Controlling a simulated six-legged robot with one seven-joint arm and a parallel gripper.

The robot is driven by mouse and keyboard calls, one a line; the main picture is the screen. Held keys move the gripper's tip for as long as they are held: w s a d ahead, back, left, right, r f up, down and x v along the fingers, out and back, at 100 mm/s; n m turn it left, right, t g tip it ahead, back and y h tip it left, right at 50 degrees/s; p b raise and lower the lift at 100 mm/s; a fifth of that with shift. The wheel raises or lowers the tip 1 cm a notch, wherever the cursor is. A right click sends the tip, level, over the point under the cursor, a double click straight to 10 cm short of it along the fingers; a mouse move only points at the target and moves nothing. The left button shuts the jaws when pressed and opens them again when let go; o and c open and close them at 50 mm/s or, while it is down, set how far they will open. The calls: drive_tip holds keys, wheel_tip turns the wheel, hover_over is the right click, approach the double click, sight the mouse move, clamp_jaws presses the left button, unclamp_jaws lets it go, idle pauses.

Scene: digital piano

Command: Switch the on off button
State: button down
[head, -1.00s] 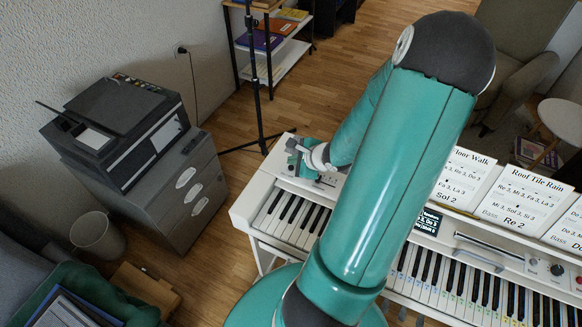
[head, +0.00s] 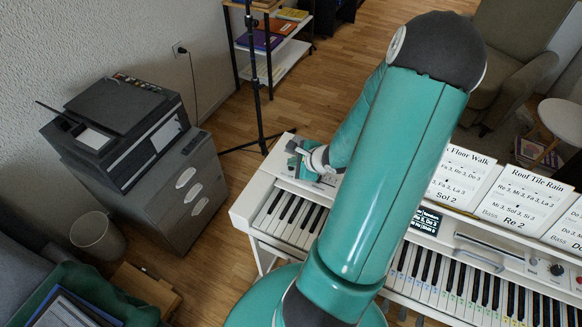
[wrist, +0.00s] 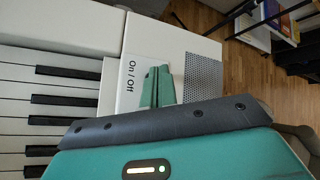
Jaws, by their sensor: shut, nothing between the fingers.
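The white digital piano (head: 262,226) stands in front of me, and its left end also shows in the wrist view (wrist: 150,38). The "On / Off" label (wrist: 130,75) is printed on its white top panel, beside the keys. My gripper (wrist: 158,72) is shut and empty, its green fingers together just right of the label and over the panel. In the head view my gripper (head: 297,158) is at the piano's left end. The on off button itself is not visible; the fingers may cover it. I cannot tell whether the fingertips touch the panel.
A speaker grille (wrist: 203,77) lies right of the fingers. Song sheets (head: 463,182) stand along the piano's back, with a small display (head: 427,220) and a knob (head: 557,269) on its panel. A black stand (head: 262,135) rises behind the left end. A printer (head: 118,115) is at left.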

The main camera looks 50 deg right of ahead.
drive_tip(key=shift+f, duration=0.3)
idle(0.4)
drive_tip(key=shift+r, duration=1)
drive_tip(key=shift+r, duration=0.1)
drive_tip(key=shift+r, duration=2.4)
